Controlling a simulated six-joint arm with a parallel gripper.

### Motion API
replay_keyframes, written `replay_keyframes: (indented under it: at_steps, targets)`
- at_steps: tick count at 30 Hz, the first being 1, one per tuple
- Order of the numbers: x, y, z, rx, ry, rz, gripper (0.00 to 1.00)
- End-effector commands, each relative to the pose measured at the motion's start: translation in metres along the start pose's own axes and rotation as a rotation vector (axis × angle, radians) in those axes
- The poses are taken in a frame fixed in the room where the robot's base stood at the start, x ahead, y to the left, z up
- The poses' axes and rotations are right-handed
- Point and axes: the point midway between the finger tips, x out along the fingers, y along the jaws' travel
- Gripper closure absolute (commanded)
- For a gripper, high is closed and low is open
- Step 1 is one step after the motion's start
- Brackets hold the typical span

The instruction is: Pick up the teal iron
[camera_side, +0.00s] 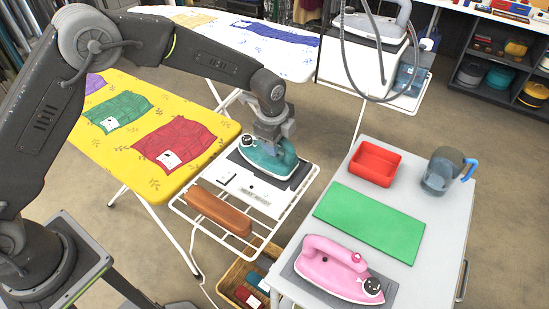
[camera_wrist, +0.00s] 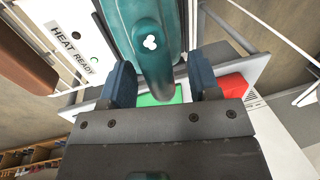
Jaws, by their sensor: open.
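The teal iron (camera_side: 268,158) rests on a dark pad at the end of the yellow ironing board, on a white wire rack. My gripper (camera_side: 272,140) is over the iron from above. In the wrist view the teal iron (camera_wrist: 150,45) runs down between the two blue-grey fingers of my gripper (camera_wrist: 165,85). The fingers stand apart on either side of its handle, with a visible gap to the right finger. My gripper is open. Part of the iron's top is hidden by my gripper in the side view.
A brown wooden block (camera_side: 218,211) lies on the rack beside the iron. A grey table at right holds a pink iron (camera_side: 330,272), a green mat (camera_side: 370,222), a red tray (camera_side: 375,163) and a jug (camera_side: 440,172). A steam station (camera_side: 362,50) stands behind.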

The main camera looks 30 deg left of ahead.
Motion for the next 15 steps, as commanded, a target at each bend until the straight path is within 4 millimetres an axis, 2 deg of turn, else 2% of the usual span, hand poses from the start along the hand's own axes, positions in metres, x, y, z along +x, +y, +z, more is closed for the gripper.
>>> replay_keyframes:
  at_steps: [5,15]
  targets:
    - [-0.0001,-0.0002,0.0002,-0.001,0.000,-0.001,0.44]
    - [-0.0002,-0.0001,0.0001,-0.001,0.000,0.000,0.76]
